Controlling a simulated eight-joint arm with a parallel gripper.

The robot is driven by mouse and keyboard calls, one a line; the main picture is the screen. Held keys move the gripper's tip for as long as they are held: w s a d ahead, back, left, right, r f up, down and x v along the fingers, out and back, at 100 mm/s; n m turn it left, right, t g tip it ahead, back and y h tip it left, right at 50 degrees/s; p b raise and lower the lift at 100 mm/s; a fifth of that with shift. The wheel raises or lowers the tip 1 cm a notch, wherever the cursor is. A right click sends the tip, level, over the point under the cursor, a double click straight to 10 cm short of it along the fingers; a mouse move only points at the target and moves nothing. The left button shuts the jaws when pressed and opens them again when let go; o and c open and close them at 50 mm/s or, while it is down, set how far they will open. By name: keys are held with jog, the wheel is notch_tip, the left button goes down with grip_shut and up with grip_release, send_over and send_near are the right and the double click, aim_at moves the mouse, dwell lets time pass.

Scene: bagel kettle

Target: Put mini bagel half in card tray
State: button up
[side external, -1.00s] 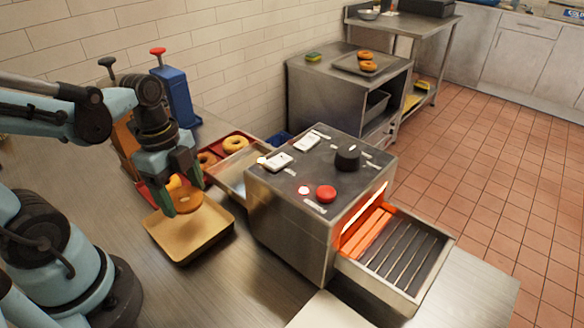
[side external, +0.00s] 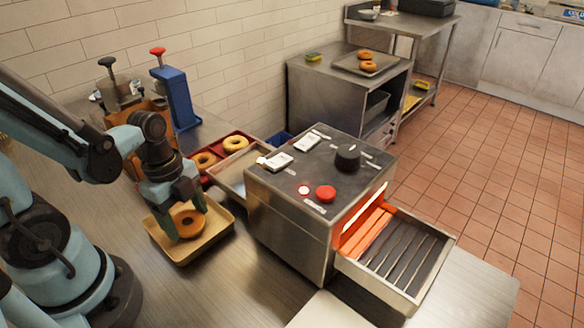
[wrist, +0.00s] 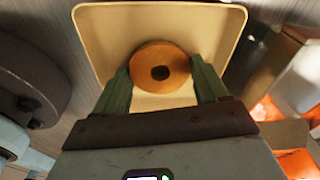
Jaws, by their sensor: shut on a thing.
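The mini bagel half (side external: 188,224) is a brown ring with a dark hole, held low within the card tray's outline. It also shows in the wrist view (wrist: 160,57). My gripper (side external: 188,229) points down and is shut on the bagel half, with one green finger on each side of it in the wrist view (wrist: 160,75). The card tray (side external: 206,252) is a tan square tray with raised walls on the steel counter. I cannot tell whether the bagel half touches the tray floor.
A steel toaster (side external: 290,225) with a red button and glowing opening stands right of the tray. A red tray (side external: 218,146) with bagels lies behind. A blue dispenser (side external: 178,98) stands at the back. Bare counter (side external: 195,295) lies in front of the tray.

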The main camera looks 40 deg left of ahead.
jog(key=o, duration=1.1)
jog(key=shift+r, duration=0.1)
notch_tip(320, 180, up, 7)
jog(key=shift+f, duration=0.1)
